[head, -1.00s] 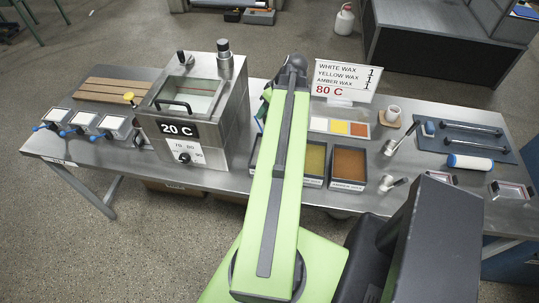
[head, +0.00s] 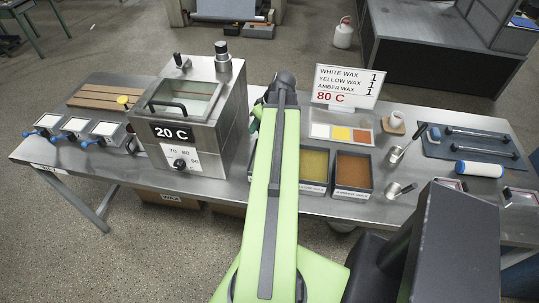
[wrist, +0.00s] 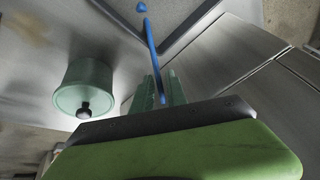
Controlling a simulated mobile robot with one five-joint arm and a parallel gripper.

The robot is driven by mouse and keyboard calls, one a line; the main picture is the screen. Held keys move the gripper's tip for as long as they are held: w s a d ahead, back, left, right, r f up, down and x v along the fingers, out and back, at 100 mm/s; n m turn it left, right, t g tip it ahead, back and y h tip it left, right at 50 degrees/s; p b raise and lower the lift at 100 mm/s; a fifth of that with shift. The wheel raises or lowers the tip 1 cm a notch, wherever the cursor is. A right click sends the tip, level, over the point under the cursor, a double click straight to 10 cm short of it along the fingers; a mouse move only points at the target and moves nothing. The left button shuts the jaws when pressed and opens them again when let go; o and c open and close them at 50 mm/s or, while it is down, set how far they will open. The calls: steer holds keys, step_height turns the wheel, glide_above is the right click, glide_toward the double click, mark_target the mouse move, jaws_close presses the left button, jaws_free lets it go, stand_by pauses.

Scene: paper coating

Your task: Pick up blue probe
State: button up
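In the wrist view the blue probe (wrist: 151,45) is a thin blue rod with a small blue knob beyond its far end. Its near end lies between the two pale green fingers of my gripper (wrist: 163,88). I cannot tell whether the fingers press on it or stand apart from it. In the head view my raised green arm hides most of the gripper and the probe.
A green cylinder with a dark knob (wrist: 85,88) is close to the left of the fingers. The steel tank marked 20 C (head: 200,115) stands left of my arm. Wax trays (head: 353,172), a sign (head: 347,83) and a blue mat (head: 440,150) are to the right.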

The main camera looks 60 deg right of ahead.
jaws_close()
stand_by(1.2)
step_height(320, 180, up, 10)
steer(key=p, duration=1)
steer(key=shift+r, duration=0.15)
steer(key=shift+s+f, duration=0.1)
steer(key=shift+f, duration=0.1)
